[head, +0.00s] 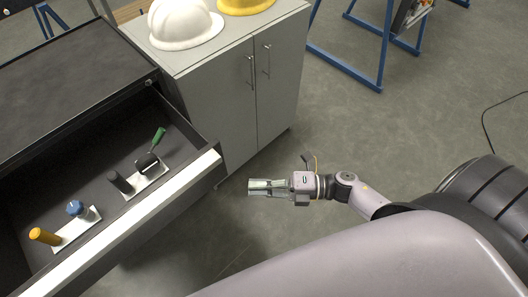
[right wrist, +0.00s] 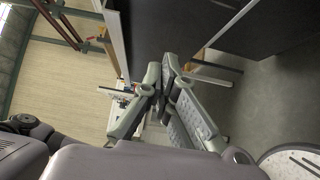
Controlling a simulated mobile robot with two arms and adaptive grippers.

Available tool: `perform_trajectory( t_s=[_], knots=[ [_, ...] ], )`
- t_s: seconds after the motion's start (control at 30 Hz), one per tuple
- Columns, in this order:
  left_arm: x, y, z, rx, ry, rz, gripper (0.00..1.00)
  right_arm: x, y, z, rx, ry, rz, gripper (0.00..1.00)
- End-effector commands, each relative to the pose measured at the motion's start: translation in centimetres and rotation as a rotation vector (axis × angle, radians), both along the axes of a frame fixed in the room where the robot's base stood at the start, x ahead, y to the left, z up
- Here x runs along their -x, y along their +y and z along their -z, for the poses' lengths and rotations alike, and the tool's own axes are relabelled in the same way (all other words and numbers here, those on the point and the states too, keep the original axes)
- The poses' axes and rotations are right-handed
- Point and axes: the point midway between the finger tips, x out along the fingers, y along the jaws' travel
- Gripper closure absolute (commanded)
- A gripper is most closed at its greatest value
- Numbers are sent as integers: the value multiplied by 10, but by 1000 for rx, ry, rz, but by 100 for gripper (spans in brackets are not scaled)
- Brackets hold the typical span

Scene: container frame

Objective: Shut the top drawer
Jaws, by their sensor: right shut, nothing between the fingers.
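The top drawer (head: 176,187) of the dark cabinet (head: 66,80) is pulled out at the left of the head view, its pale front edge facing the lower right. Inside it lie a green-handled tool (head: 158,138), a black-handled tool (head: 120,182), a blue-capped item (head: 76,208) and an orange-handled item (head: 44,236) on white pads. My right gripper (head: 258,187) is shut and empty, to the right of the drawer front and apart from it. Its fingers (right wrist: 168,82) also show together in the right wrist view. My left gripper is not in view.
A grey two-door cabinet (head: 232,95) stands right beside the drawer, with a white helmet (head: 184,24) and a yellow helmet (head: 244,4) on top. A blue metal frame (head: 345,64) stands behind on the floor. The floor (head: 400,120) right of the grey cabinet is largely clear.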

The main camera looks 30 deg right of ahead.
Motion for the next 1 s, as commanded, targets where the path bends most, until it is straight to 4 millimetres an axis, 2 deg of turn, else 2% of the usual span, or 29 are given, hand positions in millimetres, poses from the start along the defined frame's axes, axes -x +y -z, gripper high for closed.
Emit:
perform_trajectory(
  t_s=[0.1,0.27,0.4,0.53,1.0],
  knots=[
    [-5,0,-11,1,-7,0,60,-14,25,-5,-6,-1,2,100],
    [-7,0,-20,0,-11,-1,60,-28,54,-4,-6,0,2,100],
    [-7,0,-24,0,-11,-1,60,-50,59,-3,-3,1,3,100],
    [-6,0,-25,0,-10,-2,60,-61,63,-1,-2,2,4,100],
    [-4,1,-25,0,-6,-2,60,-65,64,0,-2,4,3,100]
  ],
)
